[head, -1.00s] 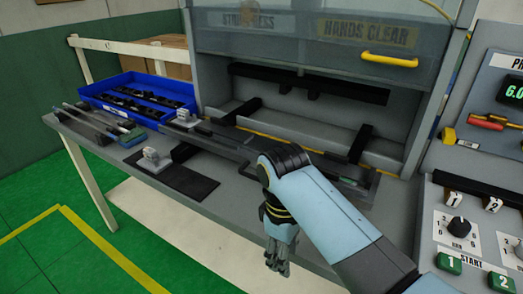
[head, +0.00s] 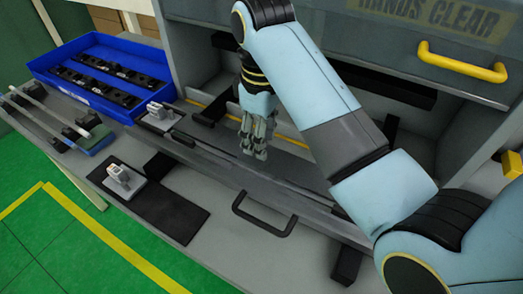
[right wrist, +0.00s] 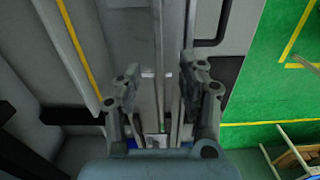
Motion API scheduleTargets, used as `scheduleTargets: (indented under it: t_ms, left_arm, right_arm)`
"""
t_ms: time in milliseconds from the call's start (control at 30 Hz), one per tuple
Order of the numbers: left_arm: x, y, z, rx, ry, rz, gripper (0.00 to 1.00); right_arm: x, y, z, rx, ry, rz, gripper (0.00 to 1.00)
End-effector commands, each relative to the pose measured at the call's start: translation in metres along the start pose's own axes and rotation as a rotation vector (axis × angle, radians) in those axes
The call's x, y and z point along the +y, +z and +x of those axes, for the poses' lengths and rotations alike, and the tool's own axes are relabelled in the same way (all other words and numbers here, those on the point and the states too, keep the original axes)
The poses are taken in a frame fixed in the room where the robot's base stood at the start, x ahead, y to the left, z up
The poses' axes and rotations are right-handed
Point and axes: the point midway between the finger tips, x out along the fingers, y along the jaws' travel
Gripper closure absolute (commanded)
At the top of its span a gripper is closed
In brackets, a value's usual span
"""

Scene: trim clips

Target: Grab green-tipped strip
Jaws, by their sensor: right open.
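Two thin pale strips (head: 38,118) lie side by side across dark blocks at the far left end of the bench in the head view. My right gripper (head: 254,152) hangs over the long grey rail at the machine front, well to the right of the strips. In the right wrist view my right gripper (right wrist: 158,82) is open, with nothing held between its fingers. A small green spot shows beyond them. My left gripper is out of view.
A blue tray (head: 112,75) of black clips stands behind the strips. A black handle (head: 264,213) juts from the front. The machine's raised guard has a yellow handle (head: 462,62).

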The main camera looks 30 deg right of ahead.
Motion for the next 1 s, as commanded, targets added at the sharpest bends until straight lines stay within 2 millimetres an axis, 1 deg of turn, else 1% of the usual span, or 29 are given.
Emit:
scheduleTargets:
  t_ms: [67, 200, 300, 367, 467, 600, 700, 800, 1000]
  left_arm:
    - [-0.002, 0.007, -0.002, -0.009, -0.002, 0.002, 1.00]
    - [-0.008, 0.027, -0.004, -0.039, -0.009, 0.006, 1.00]
    - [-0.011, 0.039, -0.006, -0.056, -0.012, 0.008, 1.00]
    - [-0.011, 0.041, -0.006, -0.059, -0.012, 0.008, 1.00]
    - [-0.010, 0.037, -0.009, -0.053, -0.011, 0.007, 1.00]
    - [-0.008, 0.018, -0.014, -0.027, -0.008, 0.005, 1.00]
    - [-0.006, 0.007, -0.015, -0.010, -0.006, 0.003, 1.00]
    - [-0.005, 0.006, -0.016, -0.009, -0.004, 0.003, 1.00]
    - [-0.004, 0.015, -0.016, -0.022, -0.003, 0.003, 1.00]
  right_arm:
    - [-0.001, 0.002, 0.012, -0.006, -0.003, -0.001, 0.60]
    - [0.000, 0.001, 0.036, -0.005, -0.001, 0.000, 0.60]
    - [0.001, 0.001, 0.048, -0.004, 0.000, 0.000, 0.60]
    - [0.001, 0.001, 0.052, -0.004, -0.001, 0.000, 0.60]
    - [0.002, 0.001, 0.060, -0.005, -0.001, 0.000, 0.60]
    - [0.007, -0.001, 0.082, -0.006, -0.002, 0.000, 0.60]
    - [0.008, -0.001, 0.096, -0.005, -0.002, 0.000, 0.60]
    - [0.008, -0.002, 0.103, -0.003, -0.001, 0.000, 0.60]
    - [0.008, -0.002, 0.105, -0.002, 0.000, 0.000, 0.60]
